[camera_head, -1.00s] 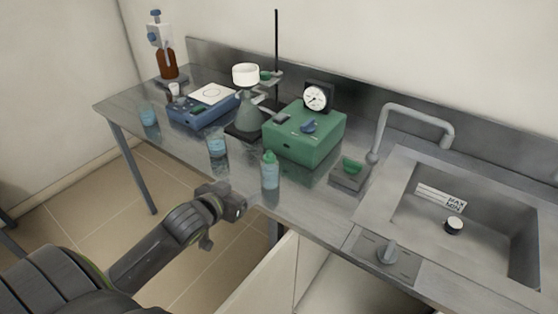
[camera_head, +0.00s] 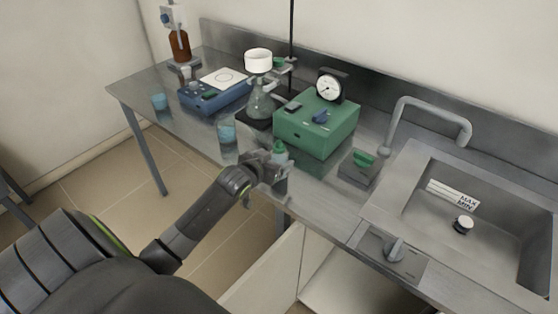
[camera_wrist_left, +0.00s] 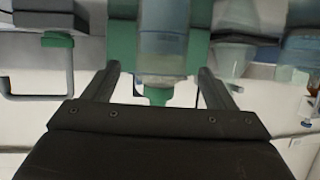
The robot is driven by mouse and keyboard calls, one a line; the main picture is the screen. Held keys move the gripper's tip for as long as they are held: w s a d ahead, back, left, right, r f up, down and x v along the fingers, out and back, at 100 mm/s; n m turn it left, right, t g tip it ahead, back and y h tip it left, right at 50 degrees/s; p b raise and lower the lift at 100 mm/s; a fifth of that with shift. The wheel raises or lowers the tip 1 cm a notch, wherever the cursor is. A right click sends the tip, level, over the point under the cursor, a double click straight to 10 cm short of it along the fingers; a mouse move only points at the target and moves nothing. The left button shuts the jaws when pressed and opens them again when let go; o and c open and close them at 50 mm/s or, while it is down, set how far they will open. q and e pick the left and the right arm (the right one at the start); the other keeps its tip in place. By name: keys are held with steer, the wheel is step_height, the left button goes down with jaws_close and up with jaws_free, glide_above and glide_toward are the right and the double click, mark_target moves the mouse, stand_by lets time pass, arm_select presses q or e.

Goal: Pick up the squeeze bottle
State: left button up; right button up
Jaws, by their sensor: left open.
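The squeeze bottle (camera_head: 280,150) stands near the front edge of the bench, in front of the green box. In the head view its green cap shows above my left gripper (camera_head: 272,168), which hides much of its body. In the left wrist view the picture is upside down, and the pale blue bottle (camera_wrist_left: 163,42) with its green cap pointing down lies between the two fingers of my left gripper (camera_wrist_left: 160,82). The fingers are apart, with gaps on both sides of the cap. My right gripper is in neither view.
The green box (camera_head: 318,128) with a gauge stands just behind the bottle. A beaker (camera_head: 227,132) stands to its left, and a grey block with a green knob (camera_head: 360,165) to its right. The sink (camera_head: 470,220) is further right.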

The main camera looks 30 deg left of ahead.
mark_target(282, 154)
arm_select(q)
steer(key=shift+p+x, duration=0.5)
steer(key=shift+x, duration=2.55)
steer(key=shift+f, duration=0.15)
steer(key=shift+c, duration=0.4)
steer(key=c, duration=1.6)
steer(key=shift+o, duration=0.2)
step_height(282, 154, up, 10)
steer(key=shift+r+b, duration=0.1)
steer(key=shift+b, duration=0.35)
